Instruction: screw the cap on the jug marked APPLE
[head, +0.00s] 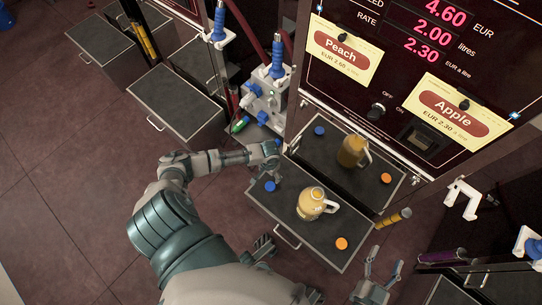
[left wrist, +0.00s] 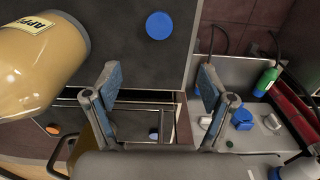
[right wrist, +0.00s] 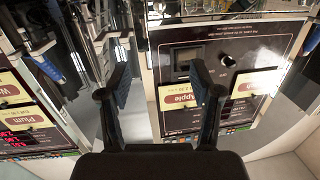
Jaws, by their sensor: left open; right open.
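The jug (head: 312,206) stands upright and uncapped on the dark shelf (head: 265,203), its handle to the right. In the left wrist view the jug (left wrist: 30,65) carries a label reading APPLE. A blue cap (head: 270,186) lies on the shelf left of the jug; it also shows in the left wrist view (left wrist: 159,25). An orange cap (head: 342,243) lies at the jug's lower right. My left gripper (head: 270,158) is open and empty near the blue cap, apart from it. My right gripper (head: 376,281) is open and empty, right of the shelf; its wrist view shows no cap or jug.
The glossy panel behind the shelf appears to mirror the jug and caps. The Apple sign (head: 453,113) hangs above. A white pump unit with blue fittings (head: 266,95) stands beyond my left gripper. A white bracket (head: 463,197) is at the right.

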